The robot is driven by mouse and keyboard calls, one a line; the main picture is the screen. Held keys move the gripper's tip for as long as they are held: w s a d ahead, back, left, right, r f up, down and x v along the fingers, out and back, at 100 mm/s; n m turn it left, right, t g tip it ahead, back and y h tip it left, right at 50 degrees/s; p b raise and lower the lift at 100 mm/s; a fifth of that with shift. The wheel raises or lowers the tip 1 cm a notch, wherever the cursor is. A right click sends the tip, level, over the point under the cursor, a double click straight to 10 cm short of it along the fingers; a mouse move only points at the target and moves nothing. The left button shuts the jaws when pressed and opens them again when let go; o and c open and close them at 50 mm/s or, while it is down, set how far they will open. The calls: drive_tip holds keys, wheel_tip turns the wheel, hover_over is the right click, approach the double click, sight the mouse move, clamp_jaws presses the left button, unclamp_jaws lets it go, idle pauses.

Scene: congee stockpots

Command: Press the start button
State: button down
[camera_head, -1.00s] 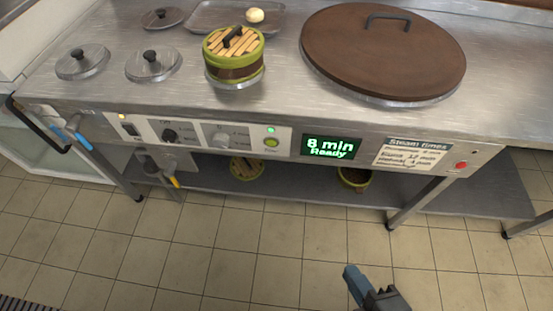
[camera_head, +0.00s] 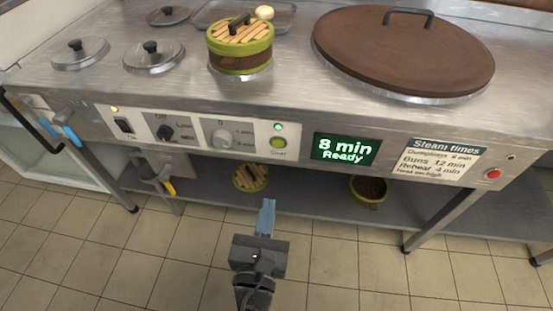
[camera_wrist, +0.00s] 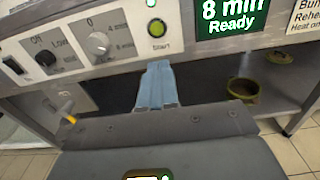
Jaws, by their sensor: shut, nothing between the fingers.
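The start button (camera_head: 278,142) is a round green button on the front panel, under a small lit green lamp (camera_head: 278,127). It also shows in the wrist view (camera_wrist: 157,28), with "Start" printed below it. My gripper (camera_head: 266,218) is shut and empty, with blue fingertips pointing at the panel. In the head view it is below the button and a little left of it. In the wrist view my fingertips (camera_wrist: 157,72) are just below the button in the picture, apart from it. The display (camera_head: 346,149) reads "8 min Ready".
Two knobs (camera_head: 222,136) and a switch (camera_head: 124,126) sit left of the button. A red button (camera_head: 493,174) is at far right. A bamboo steamer (camera_head: 240,47) and a large brown lid (camera_head: 402,50) stand on top. A lower shelf (camera_head: 310,206) holds baskets.

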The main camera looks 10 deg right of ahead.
sight(278, 145)
drive_tip(key=shift+w+a+r, duration=0.1)
drive_tip(key=shift+a+r, duration=0.15)
drive_tip(key=b+x, duration=0.3)
drive_tip(key=x, duration=1)
drive_tip(key=shift+w+d, duration=0.25)
drive_tip(key=shift+w, duration=0.25)
